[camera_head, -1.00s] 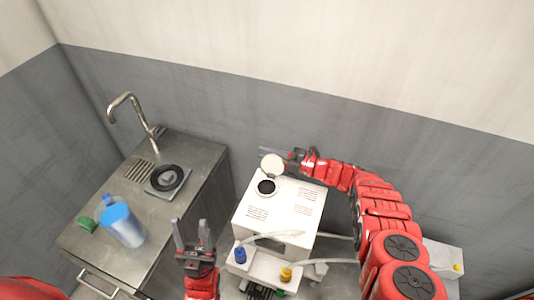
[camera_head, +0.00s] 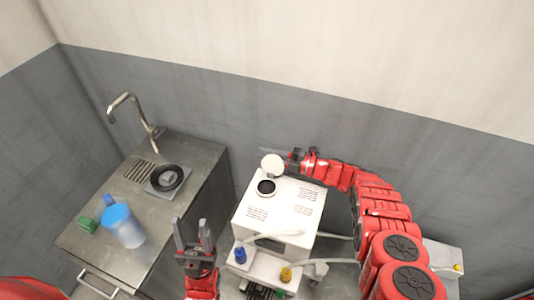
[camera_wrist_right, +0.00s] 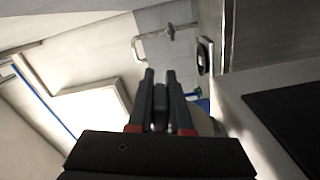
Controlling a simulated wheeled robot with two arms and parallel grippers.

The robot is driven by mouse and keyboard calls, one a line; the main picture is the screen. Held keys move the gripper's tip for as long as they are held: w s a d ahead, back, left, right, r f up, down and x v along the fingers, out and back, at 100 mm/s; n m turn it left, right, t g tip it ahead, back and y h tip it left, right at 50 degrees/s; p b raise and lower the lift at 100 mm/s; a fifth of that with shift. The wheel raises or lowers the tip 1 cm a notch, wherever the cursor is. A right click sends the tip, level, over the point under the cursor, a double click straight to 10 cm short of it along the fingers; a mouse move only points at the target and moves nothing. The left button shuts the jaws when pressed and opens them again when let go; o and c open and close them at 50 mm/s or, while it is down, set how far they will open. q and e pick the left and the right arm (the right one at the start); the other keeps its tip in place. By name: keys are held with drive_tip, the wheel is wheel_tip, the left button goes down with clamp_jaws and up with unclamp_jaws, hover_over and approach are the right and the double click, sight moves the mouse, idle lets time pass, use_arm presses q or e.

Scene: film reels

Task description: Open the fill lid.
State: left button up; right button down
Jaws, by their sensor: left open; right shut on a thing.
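The fill lid (camera_head: 272,165) is a white round disc, raised on edge behind the dark round fill opening (camera_head: 266,187) on top of the white machine (camera_head: 285,215). The opening is uncovered. My right gripper (camera_head: 292,156) is at the lid's right side, shut on the lid; the exact contact is hard to see. In the right wrist view its fingers (camera_wrist_right: 160,75) are close together with a small dark part between them, which I cannot identify. My left gripper (camera_head: 191,226) is open and empty, left of the machine, fingers pointing away from me.
A metal sink counter (camera_head: 200,160) with a faucet (camera_head: 130,105) stands at left. It holds a blue-topped container (camera_head: 125,228), a green item (camera_head: 87,224) and a black ring (camera_head: 166,178). Blue (camera_head: 240,255) and yellow (camera_head: 286,274) fittings and white tubing are at the machine's front.

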drive_tip(key=shift+s+a+r+n+p, duration=0.1)
drive_tip(key=shift+s+r+n+p, duration=0.15)
drive_tip(key=shift+n+p, duration=0.4)
drive_tip(key=shift+s+a+r+n+p, duration=0.15)
drive_tip(key=shift+s+n+p, duration=0.2)
drive_tip(key=shift+n+p, duration=0.25)
drive_tip(key=shift+d, duration=0.1)
drive_tip(key=c, duration=0.8)
unclamp_jaws()
drive_tip(key=shift+c, duration=0.2)
drive_tip(key=b+v, duration=0.4)
drive_tip(key=v, duration=1.3)
drive_tip(key=shift+d, duration=0.2)
